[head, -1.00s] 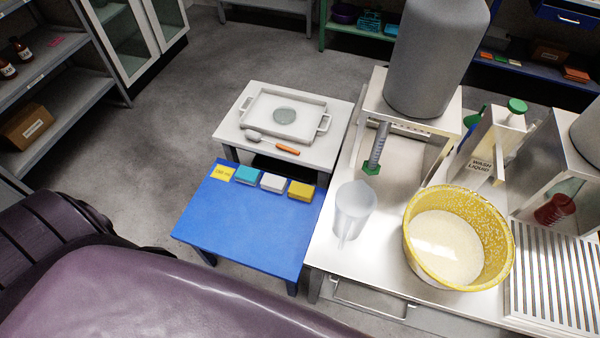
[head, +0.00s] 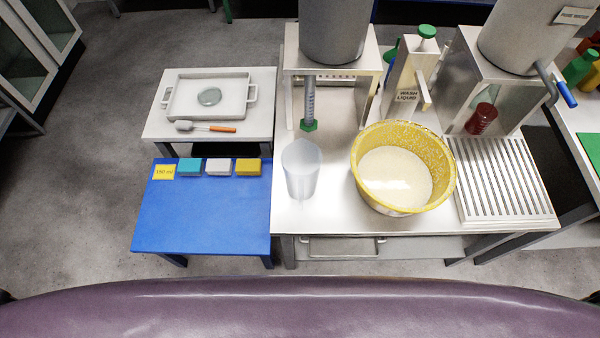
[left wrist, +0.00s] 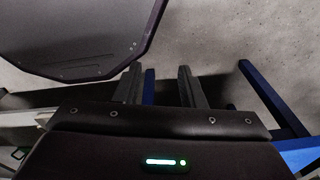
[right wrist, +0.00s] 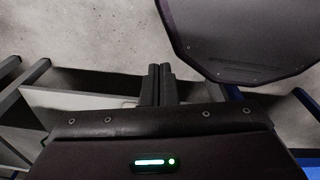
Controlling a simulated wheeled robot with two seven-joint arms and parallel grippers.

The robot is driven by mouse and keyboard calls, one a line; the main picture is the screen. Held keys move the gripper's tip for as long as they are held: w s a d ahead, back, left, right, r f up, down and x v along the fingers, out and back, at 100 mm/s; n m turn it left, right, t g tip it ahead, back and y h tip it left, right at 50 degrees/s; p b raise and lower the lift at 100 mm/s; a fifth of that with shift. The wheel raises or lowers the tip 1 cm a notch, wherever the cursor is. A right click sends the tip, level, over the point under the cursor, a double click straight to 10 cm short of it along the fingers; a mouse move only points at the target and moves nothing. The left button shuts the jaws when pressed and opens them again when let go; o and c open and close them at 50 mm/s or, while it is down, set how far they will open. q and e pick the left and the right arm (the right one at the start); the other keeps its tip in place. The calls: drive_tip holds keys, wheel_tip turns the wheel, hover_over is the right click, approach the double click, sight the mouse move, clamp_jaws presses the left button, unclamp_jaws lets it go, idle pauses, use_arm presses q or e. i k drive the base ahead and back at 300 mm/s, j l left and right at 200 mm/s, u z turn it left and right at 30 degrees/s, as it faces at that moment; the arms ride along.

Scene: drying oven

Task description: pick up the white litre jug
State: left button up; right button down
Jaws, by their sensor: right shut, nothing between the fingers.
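The white litre jug (head: 301,170) stands upright on the steel worktop, left of the yellow basin (head: 437,178). It looks translucent, and I cannot make out its handle. Neither gripper shows in the head view. In the left wrist view my left gripper (left wrist: 159,82) has its fingers wide apart with nothing between them, above the floor. In the right wrist view my right gripper (right wrist: 159,72) has its fingers together and holds nothing. The jug is in neither wrist view.
A dispenser with a grey tank (head: 335,30) and green-tipped spout stands behind the jug. The blue table (head: 200,220) left of it holds small coloured blocks. A wash liquid container (head: 408,85) and slatted rack (head: 505,180) are to the right.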

sight(301, 160)
drive_tip(key=k+l+u, duration=0.15)
drive_tip(key=l+u, duration=0.25)
drive_tip(key=k+l+u, duration=0.15)
drive_tip(key=l+u, duration=0.2)
drive_tip(key=k+l+u, duration=0.2)
drive_tip(key=u, duration=0.2)
drive_tip(key=k+l, duration=0.05)
